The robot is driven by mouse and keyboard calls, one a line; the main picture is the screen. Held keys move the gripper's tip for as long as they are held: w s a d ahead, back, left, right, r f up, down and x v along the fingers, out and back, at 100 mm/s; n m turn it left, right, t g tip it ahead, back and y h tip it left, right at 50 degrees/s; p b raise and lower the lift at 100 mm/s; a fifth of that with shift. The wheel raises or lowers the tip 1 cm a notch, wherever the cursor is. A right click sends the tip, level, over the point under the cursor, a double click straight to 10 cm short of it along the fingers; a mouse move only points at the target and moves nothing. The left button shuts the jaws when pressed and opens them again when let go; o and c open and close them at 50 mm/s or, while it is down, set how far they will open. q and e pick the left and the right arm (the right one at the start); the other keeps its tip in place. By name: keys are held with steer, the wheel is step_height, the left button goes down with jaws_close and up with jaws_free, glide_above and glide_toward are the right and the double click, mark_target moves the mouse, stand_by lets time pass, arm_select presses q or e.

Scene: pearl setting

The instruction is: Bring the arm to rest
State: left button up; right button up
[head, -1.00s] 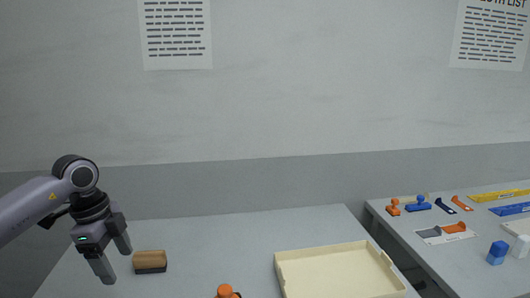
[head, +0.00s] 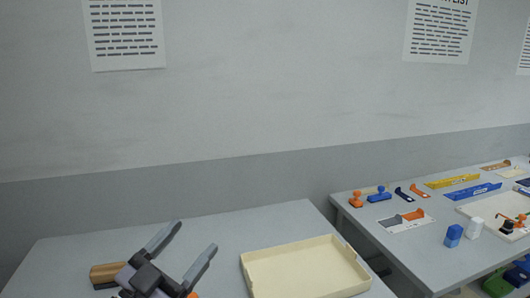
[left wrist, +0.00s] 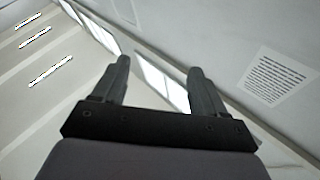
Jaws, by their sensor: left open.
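My left gripper (head: 182,252) is at the bottom of the head view, over the near table, with its two fingers spread and pointing up and to the right. It is open and empty. In the left wrist view the fingers (left wrist: 150,85) stand apart with nothing between them, and the camera faces the upper walls and ceiling. The rest of my left arm is below the frame. My right gripper shows in neither view.
A wooden-topped brush (head: 106,273) lies on the near table (head: 215,228), just left of my gripper. An empty cream tray (head: 262,287) lies to the right. The right-hand table (head: 385,238) holds several small tools and blocks. An orange thing is mostly hidden behind my gripper.

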arm_select(q)
steer(key=s+a+f+n+g+y, duration=0.2)
steer(key=s+a+f+n+y, duration=0.1)
steer(key=a+f+n+y, duration=0.3)
steer(key=s+a+f+n+g+y, duration=0.35)
steer(key=f+y, duration=0.25)
steer(key=f, duration=0.3)
steer(key=s+f+m+g, duration=0.1)
steer(key=s+f+g, duration=0.4)
steer(key=s, duration=0.5)
steer(key=s+f+g, duration=0.4)
steer(key=s+f, duration=0.2)
steer(key=s, duration=0.3)
steer(key=w+d+f+t+h, duration=0.2)
steer(key=w+f+t, duration=0.4)
steer(key=f, duration=0.3)
steer(key=shift+w+d+f+m+t+h, duration=0.15)
steer(key=shift+w+f+m+t+h, duration=0.1)
steer(key=shift+m+t+h, duration=0.1)
